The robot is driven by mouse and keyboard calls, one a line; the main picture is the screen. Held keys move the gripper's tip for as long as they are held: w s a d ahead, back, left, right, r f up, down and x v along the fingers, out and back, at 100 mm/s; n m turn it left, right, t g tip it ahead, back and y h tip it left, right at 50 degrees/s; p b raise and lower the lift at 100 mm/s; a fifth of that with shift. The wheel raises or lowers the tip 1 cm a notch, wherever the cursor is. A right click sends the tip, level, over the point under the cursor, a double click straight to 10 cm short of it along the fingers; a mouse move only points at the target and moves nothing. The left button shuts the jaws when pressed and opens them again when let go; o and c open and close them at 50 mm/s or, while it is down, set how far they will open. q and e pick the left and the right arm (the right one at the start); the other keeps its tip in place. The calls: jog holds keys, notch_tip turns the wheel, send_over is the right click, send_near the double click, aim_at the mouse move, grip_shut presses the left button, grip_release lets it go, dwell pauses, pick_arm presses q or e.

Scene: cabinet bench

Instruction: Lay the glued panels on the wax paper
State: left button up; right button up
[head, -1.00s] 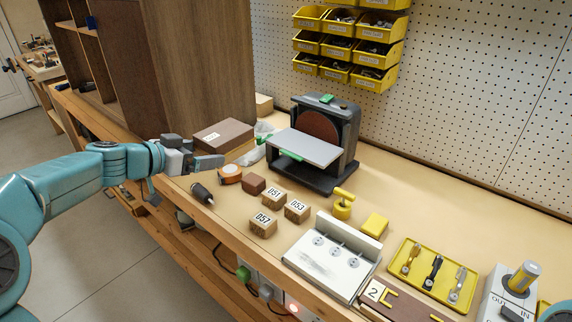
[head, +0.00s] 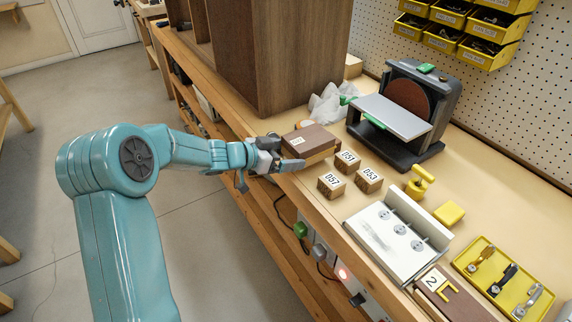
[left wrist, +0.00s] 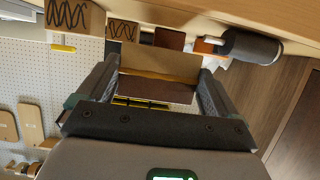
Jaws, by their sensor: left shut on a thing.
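The glued panels (head: 316,136) are a dark brown slab with a tan layer and a white label on top. My left gripper (head: 291,166) is shut on them at the bench's front edge. In the left wrist view the panels (left wrist: 155,92) sit between the two fingers of the left gripper (left wrist: 154,80), showing brown and tan faces. In the head view they hide part of the bench behind them. I cannot make out flat wax paper; a crumpled translucent white sheet or bag (head: 328,106) lies behind the panels. My right gripper is out of view.
Wooden blocks 051 (head: 346,161), 053 (head: 369,180) and 057 (head: 331,185) stand right of the panels. A disc sander (head: 407,112) stands behind. A white plate fixture (head: 392,240) and a yellow tray (head: 503,279) are further right. A tall brown cabinet (head: 278,50) rises at back left.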

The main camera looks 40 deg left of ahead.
aim_at(285, 174)
pick_arm(q)
notch_tip(285, 174, down, 4)
jog(key=shift+w+r, duration=0.1)
jog(key=shift+r, duration=0.05)
jog(key=o, duration=0.8)
